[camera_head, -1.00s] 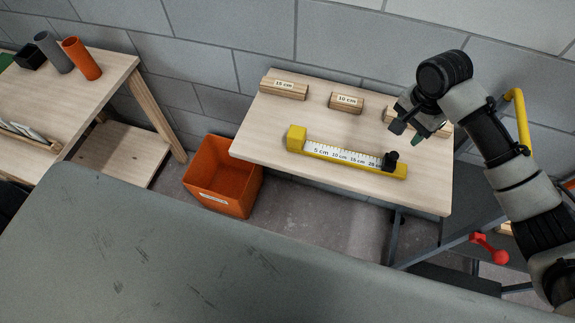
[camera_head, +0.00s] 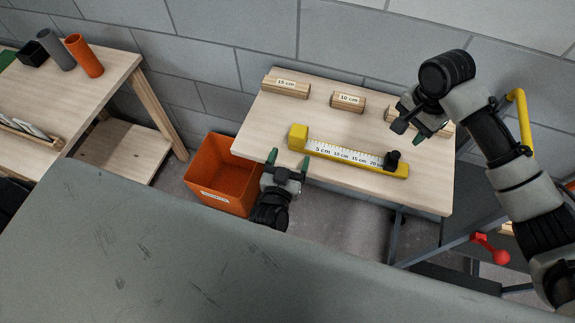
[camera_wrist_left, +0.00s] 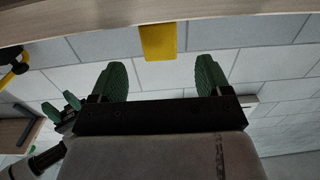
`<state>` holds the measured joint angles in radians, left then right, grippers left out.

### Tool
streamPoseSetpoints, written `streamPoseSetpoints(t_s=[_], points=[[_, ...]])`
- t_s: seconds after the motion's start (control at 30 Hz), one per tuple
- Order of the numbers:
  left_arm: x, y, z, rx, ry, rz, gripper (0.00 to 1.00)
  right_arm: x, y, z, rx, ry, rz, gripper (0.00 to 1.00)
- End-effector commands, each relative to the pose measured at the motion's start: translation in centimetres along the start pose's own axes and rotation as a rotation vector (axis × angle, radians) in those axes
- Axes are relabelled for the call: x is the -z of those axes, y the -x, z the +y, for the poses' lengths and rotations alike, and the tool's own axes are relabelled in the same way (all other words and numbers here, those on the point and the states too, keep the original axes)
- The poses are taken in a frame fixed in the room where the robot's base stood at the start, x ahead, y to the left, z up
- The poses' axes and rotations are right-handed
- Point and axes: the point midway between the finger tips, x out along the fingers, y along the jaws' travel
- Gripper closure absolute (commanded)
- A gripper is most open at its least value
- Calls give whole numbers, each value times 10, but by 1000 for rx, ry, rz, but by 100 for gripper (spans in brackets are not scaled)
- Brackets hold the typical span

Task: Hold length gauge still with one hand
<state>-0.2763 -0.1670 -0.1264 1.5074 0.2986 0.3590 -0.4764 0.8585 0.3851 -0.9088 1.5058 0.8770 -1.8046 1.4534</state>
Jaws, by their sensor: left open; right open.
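The yellow length gauge (camera_head: 345,157) lies on the light wooden table. It has a white scale, a raised yellow end block at its left and a black knob at its right. My left gripper (camera_head: 288,160) is open and empty at the table's front edge, just below and left of that end block, apart from it. In the left wrist view, the yellow end (camera_wrist_left: 158,42) shows beyond and between the two green fingers of the left gripper (camera_wrist_left: 162,72). My right gripper (camera_head: 410,130) is open above the table's right part, behind the gauge's black knob.
Wooden battens marked 15 cm (camera_head: 287,88) and 10 cm (camera_head: 348,101) lie at the table's back. A third batten (camera_head: 447,128) is partly hidden by my right gripper. An orange bin (camera_head: 205,192) stands left of the table. The table's left part is clear.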

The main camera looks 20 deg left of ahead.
Motion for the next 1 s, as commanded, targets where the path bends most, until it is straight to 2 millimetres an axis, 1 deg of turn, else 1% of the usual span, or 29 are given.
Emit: streamPoseSetpoints(t_s=[0.03, 0.1, 0.3, 0.47, 0.6, 0.9, 1.0], points=[[1, -10, 0, 0, 1, 3, 22, 0, 0, 0, 0, 0, 0, 57], [1, -24, 1, -1, 0, 2, 22, 0, 0, 0, 0, 0, 0, 57], [1, -59, 0, -1, 1, 1, 22, 0, 0, 0, 0, 0, 0, 57], [0, -78, 0, -2, 0, 0, 22, 0, 0, 0, 0, 0, 0, 57], [0, -86, 0, -2, 0, -1, 22, 0, 0, 0, 0, 0, 0, 57], [-1, -88, 0, -2, 0, -2, 22, 0, 0, 0, 0, 0, 0, 57], [-1, -88, 0, -2, 0, -2, 38, 0, 0, 0, 0, 0, 0, 57]])
